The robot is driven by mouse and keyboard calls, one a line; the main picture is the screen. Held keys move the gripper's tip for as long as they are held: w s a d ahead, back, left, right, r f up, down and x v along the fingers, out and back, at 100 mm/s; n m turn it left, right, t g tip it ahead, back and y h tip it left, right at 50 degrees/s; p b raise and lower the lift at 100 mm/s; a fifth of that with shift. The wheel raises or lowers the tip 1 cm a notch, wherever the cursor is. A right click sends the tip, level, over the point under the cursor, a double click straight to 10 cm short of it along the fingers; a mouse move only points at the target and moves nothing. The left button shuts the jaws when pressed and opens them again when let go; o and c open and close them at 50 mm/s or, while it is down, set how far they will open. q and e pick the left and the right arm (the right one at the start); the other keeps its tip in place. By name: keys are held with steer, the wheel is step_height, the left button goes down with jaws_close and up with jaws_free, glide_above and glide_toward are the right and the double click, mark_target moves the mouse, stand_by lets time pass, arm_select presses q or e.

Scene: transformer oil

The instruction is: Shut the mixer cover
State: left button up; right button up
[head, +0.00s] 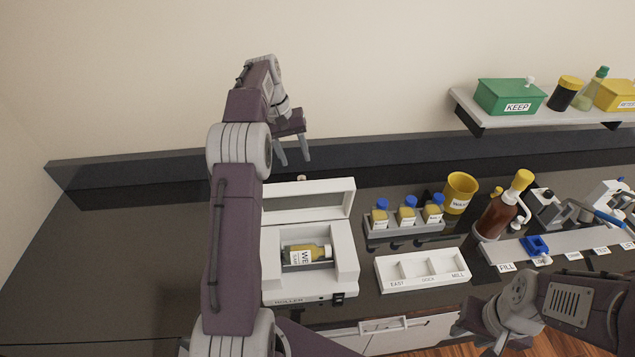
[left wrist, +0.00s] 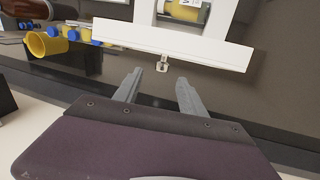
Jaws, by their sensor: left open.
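The mixer (head: 300,290), a white box with the label "ROLLER", stands on the dark counter. Its cover (head: 308,199) is raised, tilted up at the back, and a bottle of yellow liquid (head: 310,253) lies inside. In the left wrist view the cover (left wrist: 175,42) spans the top, with a small metal catch (left wrist: 162,63) at its edge. My left gripper (head: 293,151) is behind and above the cover, fingers open and empty; in the left wrist view its fingertips (left wrist: 160,78) are just short of the catch, apart from it. My right gripper (head: 480,330) is at the lower right, its fingers not clearly visible.
Right of the mixer are a white tray (head: 424,284), a rack of blue-capped bottles (head: 405,235), a yellow cup (head: 460,193) and a brown bottle (head: 497,216). A shelf (head: 560,118) holds boxes at the upper right. Counter left of my arm is clear.

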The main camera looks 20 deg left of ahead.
mark_target(301, 178)
arm_select(q)
steer(key=x, duration=0.2)
steer(key=p+x, duration=0.1)
steer(key=x, duration=0.5)
steer(key=shift+s+a+f+p, duration=0.15)
steer(key=shift+a+f+p, duration=0.15)
steer(key=shift+p, duration=0.1)
steer(key=shift+f, duration=0.25)
steer(key=shift+d, duration=0.1)
steer(key=shift+c, duration=0.9)
jaws_close()
steer(key=shift+r, duration=0.1)
